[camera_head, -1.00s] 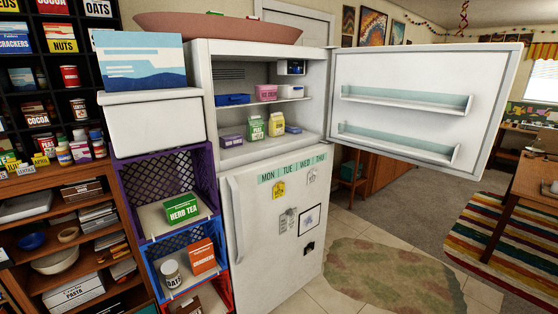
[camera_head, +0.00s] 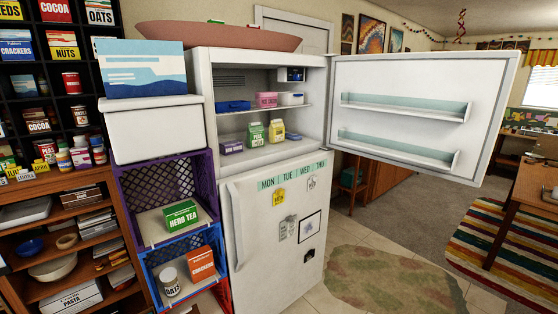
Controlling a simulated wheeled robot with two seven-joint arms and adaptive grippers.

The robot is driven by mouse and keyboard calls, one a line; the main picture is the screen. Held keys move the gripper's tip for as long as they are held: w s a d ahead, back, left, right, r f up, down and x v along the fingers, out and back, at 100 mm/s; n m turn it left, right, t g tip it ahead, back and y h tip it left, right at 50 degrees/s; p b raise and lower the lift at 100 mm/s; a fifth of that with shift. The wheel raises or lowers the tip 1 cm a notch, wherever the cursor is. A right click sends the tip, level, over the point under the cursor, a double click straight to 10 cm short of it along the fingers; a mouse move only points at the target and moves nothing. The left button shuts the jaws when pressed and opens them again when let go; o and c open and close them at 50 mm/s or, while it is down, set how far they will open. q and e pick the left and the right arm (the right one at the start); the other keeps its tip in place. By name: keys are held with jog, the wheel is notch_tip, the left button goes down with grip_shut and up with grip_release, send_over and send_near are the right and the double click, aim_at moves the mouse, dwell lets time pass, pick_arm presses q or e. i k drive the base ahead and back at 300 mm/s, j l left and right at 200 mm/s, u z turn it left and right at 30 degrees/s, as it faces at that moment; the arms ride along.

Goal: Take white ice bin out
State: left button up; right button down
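The upper compartment of the white fridge (camera_head: 275,215) stands open, with its door (camera_head: 415,90) swung out to the right. A small white bin (camera_head: 290,98) sits at the right end of the compartment's upper shelf, below a dark unit (camera_head: 291,74). It looks like the ice bin; its contents are too small to tell. A pink carton (camera_head: 266,99) is just left of it, and a blue box (camera_head: 233,106) is farther left. Neither of my grippers is in view.
A purple box (camera_head: 232,146) and several cartons stand on the compartment floor. Left of the fridge, stacked crates (camera_head: 157,185) bear a white container (camera_head: 153,130) and a blue-and-white box (camera_head: 142,70). Floor in front of the fridge, with a patterned rug (camera_head: 395,285), is clear.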

aim_at(284, 99)
jog(key=i+j+z, duration=0.4)
jog(key=i+z, duration=0.15)
jog(key=i, duration=0.2)
jog(key=i+z, duration=0.6)
jog(key=z, duration=0.25)
jog(key=i+l+z, duration=0.1)
jog(key=i+z, duration=1)
jog(key=i, duration=0.35)
jog(key=i+l+u, duration=0.1)
jog(key=i+u, duration=0.15)
jog(key=i+l+u, duration=0.25)
jog(key=i+u, duration=0.2)
jog(key=u, duration=0.25)
jog(key=i+l+u, duration=0.15)
jog(key=u, duration=0.3)
jog(key=i+l+u, duration=0.15)
jog(key=u, duration=0.25)
jog(key=i+l+u, duration=0.1)
jog(key=l+u, duration=0.35)
jog(key=j, duration=0.1)
